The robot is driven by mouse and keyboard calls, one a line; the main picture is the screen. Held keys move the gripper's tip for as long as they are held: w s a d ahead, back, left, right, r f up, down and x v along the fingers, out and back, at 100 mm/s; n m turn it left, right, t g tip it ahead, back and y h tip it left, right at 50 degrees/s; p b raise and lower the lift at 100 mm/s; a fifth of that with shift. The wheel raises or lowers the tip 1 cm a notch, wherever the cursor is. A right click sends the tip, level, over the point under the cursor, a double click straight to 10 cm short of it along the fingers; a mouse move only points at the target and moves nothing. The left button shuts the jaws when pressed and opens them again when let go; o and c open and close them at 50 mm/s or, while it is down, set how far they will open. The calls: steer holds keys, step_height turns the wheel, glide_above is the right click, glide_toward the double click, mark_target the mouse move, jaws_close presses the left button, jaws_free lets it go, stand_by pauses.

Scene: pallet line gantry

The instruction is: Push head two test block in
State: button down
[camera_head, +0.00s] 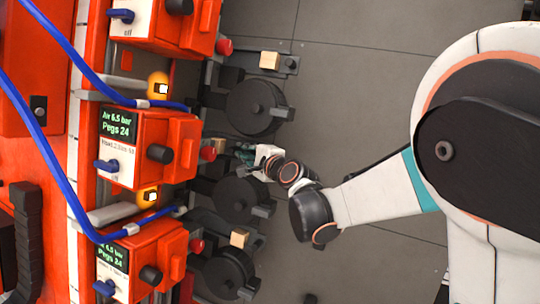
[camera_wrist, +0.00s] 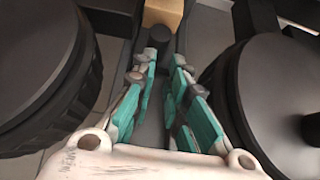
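The middle orange-red head unit (camera_head: 150,148) has a green-lettered display and a red knob (camera_head: 207,154) on its right. My gripper (camera_head: 242,152) is right of that knob, over the dark fixtures. A tan test block (camera_wrist: 163,12) is at the top of the wrist view, just beyond my fingertips, with a black cylinder (camera_wrist: 180,40) in front of it. In the head view a small tan patch shows between the knob and my gripper. My gripper (camera_wrist: 166,62) also shows in the wrist view, with teal pads, a narrow gap between its fingers and nothing held there. I cannot tell if it touches the block.
Black round discs (camera_head: 255,107) flank my gripper closely on both sides. Other tan blocks sit at the upper fixture (camera_head: 269,60) and the lower fixture (camera_head: 239,237). Blue hoses (camera_head: 60,185) run along the orange-red units. Grey floor (camera_head: 350,110) is clear to the right.

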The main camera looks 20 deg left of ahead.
steer(key=shift+w+a+r, duration=0.15)
steer(key=shift+a, duration=0.2)
steer(key=shift+w+a+r, duration=0.15)
steer(key=shift+a, duration=0.2)
steer(key=shift+s+d+f, duration=0.15)
steer(key=shift+s+f, duration=0.3)
steer(key=shift+s, duration=0.05)
steer(key=shift+s+d+f+b, duration=0.1)
steer(key=shift+d+f+b, duration=0.2)
steer(key=shift+d, duration=1.8)
